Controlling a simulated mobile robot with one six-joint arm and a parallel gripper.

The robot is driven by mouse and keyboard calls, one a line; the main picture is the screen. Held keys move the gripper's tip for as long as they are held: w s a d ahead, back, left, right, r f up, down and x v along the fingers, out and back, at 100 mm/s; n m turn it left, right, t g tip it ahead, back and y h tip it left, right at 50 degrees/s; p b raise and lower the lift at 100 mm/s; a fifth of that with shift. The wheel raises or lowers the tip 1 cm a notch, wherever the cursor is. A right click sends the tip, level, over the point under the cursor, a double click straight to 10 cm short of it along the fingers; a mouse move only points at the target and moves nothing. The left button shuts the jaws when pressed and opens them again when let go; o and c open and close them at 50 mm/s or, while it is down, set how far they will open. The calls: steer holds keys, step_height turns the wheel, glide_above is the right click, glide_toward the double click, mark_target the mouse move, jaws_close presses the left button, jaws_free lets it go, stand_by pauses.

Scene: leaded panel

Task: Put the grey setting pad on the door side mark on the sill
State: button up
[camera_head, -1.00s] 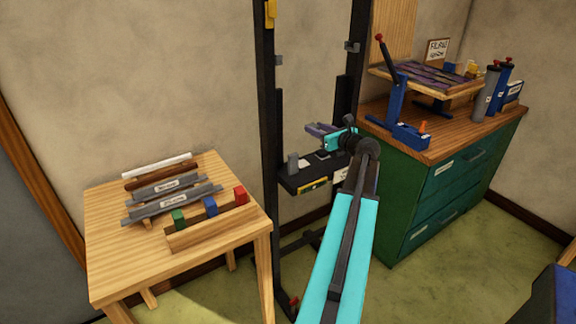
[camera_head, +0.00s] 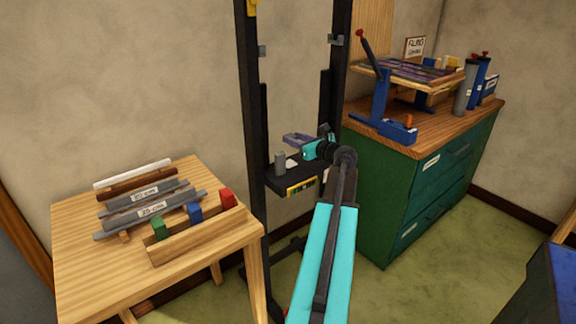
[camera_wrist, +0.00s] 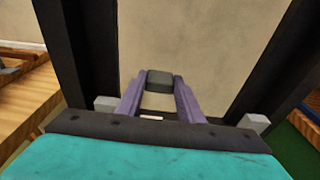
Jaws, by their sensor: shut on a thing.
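My gripper (camera_head: 291,137) is above the dark sill (camera_head: 273,183) of the black upright frame, its purple fingers pointing toward the wall. In the wrist view, my gripper (camera_wrist: 160,98) is shut on the grey setting pad (camera_wrist: 160,77), a dark grey block between the fingertips. The pad cannot be made out clearly in the head view. A grey upright block (camera_head: 280,162) stands at the sill's left end, beside a pale patch (camera_head: 292,164). I cannot tell which mark is the door side one.
Black posts (camera_head: 253,110) rise on both sides of the sill. A wooden table (camera_head: 85,235) with bars and a rack of coloured blocks stands left. A green cabinet (camera_head: 400,200) stands close on the right. Pale grey blocks (camera_wrist: 105,103) flank the fingers in the wrist view.

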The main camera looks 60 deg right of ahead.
steer(key=shift+w+f, duration=0.1)
steer(key=shift+w, duration=0.05)
glide_above(294, 167)
steer(key=shift+f, duration=3)
steer(key=shift+f, duration=0.1)
steer(key=shift+f, duration=1.8)
steer(key=shift+f, duration=0.15)
steer(key=o, duration=0.6)
steer(key=shift+o, duration=0.7)
